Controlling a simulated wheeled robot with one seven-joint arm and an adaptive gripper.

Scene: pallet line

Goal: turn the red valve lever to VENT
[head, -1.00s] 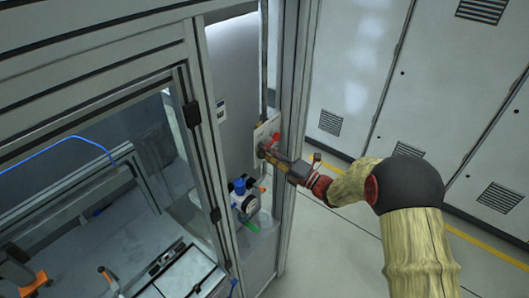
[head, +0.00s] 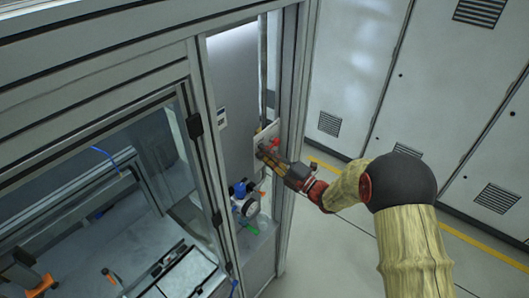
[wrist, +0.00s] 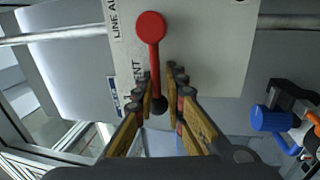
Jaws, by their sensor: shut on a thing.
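The red valve lever (wrist: 154,58) is on a white plate (wrist: 210,50) in the wrist view. It has a round red end at the top and a dark knob at its lower end. "LINE AI..." and "...ENT" are printed along the plate's left side, and the lever lies alongside the "...ENT" lettering. My gripper (wrist: 161,84) has its fingers on both sides of the lever's lower part, shut on it. In the head view my gripper (head: 266,153) is at the plate inside the cabinet opening and hides most of the lever.
A blue-capped device (head: 243,197) sits just below the plate; it also shows at right in the wrist view (wrist: 268,119). The cabinet's metal post (head: 292,110) stands close to my gripper's right. Open floor (head: 325,245) lies right of the cabinet.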

